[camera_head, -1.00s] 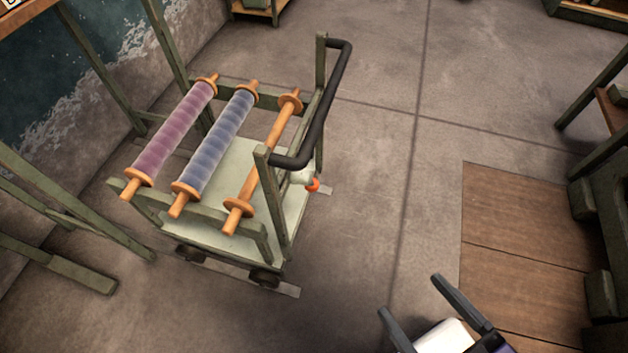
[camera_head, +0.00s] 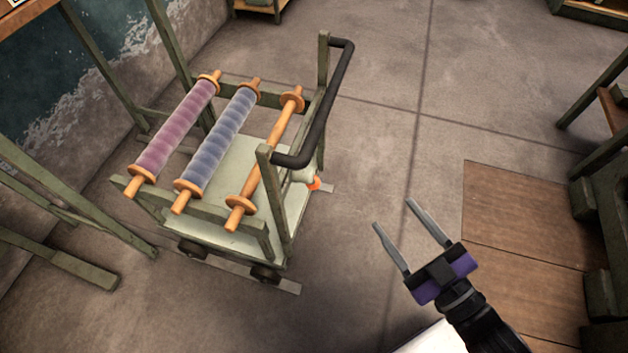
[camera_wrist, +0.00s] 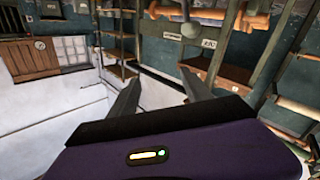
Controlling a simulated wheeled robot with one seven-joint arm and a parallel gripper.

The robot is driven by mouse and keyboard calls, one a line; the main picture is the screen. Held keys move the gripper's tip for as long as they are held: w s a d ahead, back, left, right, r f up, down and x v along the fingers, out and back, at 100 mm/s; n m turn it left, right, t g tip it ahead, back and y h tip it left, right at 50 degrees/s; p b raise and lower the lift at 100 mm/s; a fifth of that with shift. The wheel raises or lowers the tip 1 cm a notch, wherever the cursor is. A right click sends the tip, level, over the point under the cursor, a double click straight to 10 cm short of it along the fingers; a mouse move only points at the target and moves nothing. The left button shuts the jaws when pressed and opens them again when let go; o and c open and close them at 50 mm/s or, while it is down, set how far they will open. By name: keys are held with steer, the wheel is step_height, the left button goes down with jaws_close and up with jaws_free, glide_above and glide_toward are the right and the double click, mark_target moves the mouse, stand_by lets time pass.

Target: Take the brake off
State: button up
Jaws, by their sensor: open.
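A green-framed cart (camera_head: 230,220) with a black push handle (camera_head: 318,110) stands on the floor left of centre in the head view. A small orange-red knob (camera_head: 314,184) shows on its right side beneath the handle; it looks like the brake part, but I cannot tell its setting. My gripper (camera_head: 394,213) is open and empty, to the right of the cart and well apart from the knob. Its fingers point up and left. The open fingers also show in the wrist view (camera_wrist: 160,92), with the room beyond.
The cart carries a pink roll (camera_head: 173,137), a blue roll (camera_head: 217,146) and a bare wooden roller (camera_head: 265,158). Wooden boards (camera_head: 520,230) lie on the floor at right. A green bench frame (camera_head: 600,210) stands at the right edge. Floor between gripper and cart is clear.

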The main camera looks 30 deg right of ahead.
mark_target(314, 183)
steer(key=w+d+f+n+t+y, duration=0.1)
steer(key=w+d+f+n+y, duration=0.2)
steer(key=w, duration=0.6)
steer(key=w+d+f+n+y, duration=0.2)
steer(key=w+f, duration=0.1)
steer(key=w, duration=0.7)
steer(key=s+a+f+g+y, duration=0.2)
steer(key=a+f+g+y, duration=0.35)
steer(key=f, duration=0.45)
steer(key=shift+t+h, duration=0.55)
steer(key=shift+b+x, duration=0.3)
steer(key=shift+x, duration=3.5)
steer(key=shift+f, duration=0.1)
jaws_close()
